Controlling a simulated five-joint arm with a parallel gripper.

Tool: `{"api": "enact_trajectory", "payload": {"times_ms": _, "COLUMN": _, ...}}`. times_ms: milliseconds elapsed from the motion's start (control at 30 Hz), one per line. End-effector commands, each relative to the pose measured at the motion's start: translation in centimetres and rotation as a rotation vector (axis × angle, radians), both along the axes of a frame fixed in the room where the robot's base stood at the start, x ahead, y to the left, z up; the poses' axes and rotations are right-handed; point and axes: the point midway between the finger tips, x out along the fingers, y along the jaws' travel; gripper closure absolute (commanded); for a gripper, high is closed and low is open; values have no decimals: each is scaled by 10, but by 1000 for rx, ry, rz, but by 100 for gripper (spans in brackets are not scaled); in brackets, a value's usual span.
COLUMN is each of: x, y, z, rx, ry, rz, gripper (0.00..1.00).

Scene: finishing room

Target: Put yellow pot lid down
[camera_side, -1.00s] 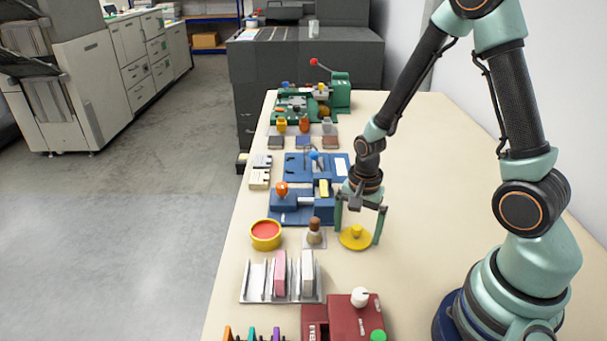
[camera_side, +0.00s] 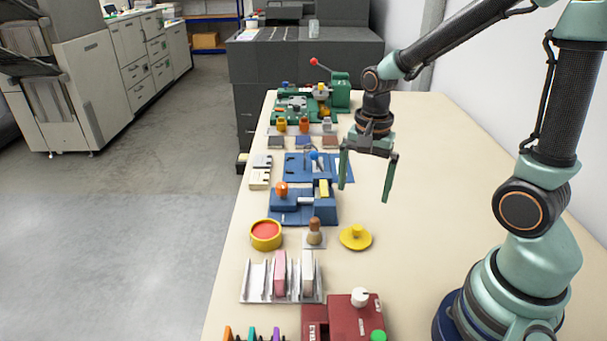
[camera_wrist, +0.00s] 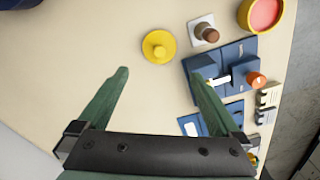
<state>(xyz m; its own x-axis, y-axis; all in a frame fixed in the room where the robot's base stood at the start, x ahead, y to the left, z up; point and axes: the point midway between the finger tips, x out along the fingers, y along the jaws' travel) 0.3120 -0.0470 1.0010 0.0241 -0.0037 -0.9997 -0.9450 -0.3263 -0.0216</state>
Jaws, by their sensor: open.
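The yellow pot lid (camera_side: 356,238) lies flat on the table with its knob up, to the right of a brown-knobbed tool on a pale square. It also shows in the wrist view (camera_wrist: 159,46), beyond my fingertips and apart from them. My gripper (camera_side: 367,192) is open and empty, raised above the table behind the lid. In the wrist view its two green fingers (camera_wrist: 160,78) are spread wide with nothing between them. A yellow pot with red contents (camera_side: 265,234) stands to the left of the lid.
The brown-knobbed tool (camera_side: 315,233) stands between pot and lid. Blue fixtures (camera_side: 290,207) lie behind it. A metal rack (camera_side: 282,282) with pink and white blocks and a dark red box (camera_side: 345,318) are in front. The table's right side is clear.

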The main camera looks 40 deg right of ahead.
Motion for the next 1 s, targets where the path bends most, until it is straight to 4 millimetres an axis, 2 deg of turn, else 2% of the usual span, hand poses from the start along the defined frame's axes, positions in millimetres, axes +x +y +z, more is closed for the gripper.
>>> {"api": "enact_trajectory", "payload": {"times_ms": 167, "x": 0, "y": 10, "z": 30, "rx": -26, "ry": -92, "rz": 225, "gripper": 0}}
{"api": "enact_trajectory", "payload": {"times_ms": 300, "x": -5, "y": 23, "z": 65, "rx": -89, "ry": -208, "rz": 545, "gripper": 0}}
{"api": "enact_trajectory", "payload": {"times_ms": 500, "x": -18, "y": 39, "z": 102, "rx": -214, "ry": -339, "rz": 957, "gripper": 0}}
{"api": "enact_trajectory", "payload": {"times_ms": 700, "x": -26, "y": 46, "z": 118, "rx": -301, "ry": -398, "rz": 1175, "gripper": 0}}
{"api": "enact_trajectory", "payload": {"times_ms": 1000, "x": -28, "y": 47, "z": 120, "rx": -316, "ry": -403, "rz": 1211, "gripper": 0}}
